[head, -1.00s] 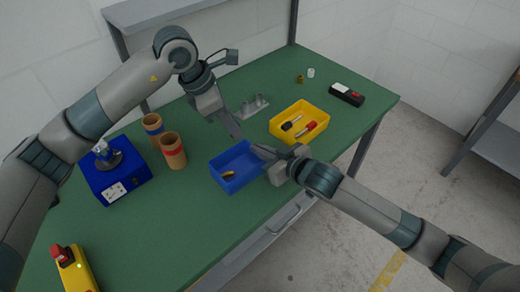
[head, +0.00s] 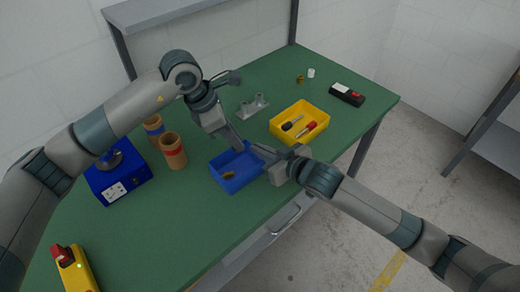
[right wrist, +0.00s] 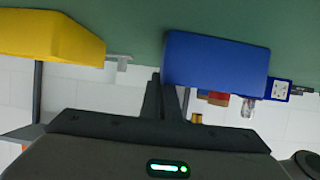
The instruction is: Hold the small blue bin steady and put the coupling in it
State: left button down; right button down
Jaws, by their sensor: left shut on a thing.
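The small blue bin (head: 228,186) stands on the green table; its outer side fills the middle of the right wrist view (right wrist: 217,62). A small brass-brown piece (head: 229,174) lies inside it; I cannot tell if it is the coupling. My right gripper (head: 262,153) is at the bin's right rim and appears shut on the wall there; its dark fingers show at the bin's corner in the right wrist view (right wrist: 166,98). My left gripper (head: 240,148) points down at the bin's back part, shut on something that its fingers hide.
A yellow bin (head: 284,136) with tools stands behind the blue bin. A grey fixture (head: 253,105) is at the back. Two brown cups (head: 173,153) and a blue device (head: 117,182) are on the left. A yellow emergency-stop box (head: 75,271) sits front left.

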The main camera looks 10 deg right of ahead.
pick_arm(q)
jog(key=shift+f, duration=3.4)
jog(key=c, duration=1.5)
grip_release()
jog(key=shift+c, duration=0.2)
jog(key=v, duration=1.2)
pick_arm(e)
jog(key=c, duration=1.9)
grip_release()
jog(key=shift+c, duration=0.2)
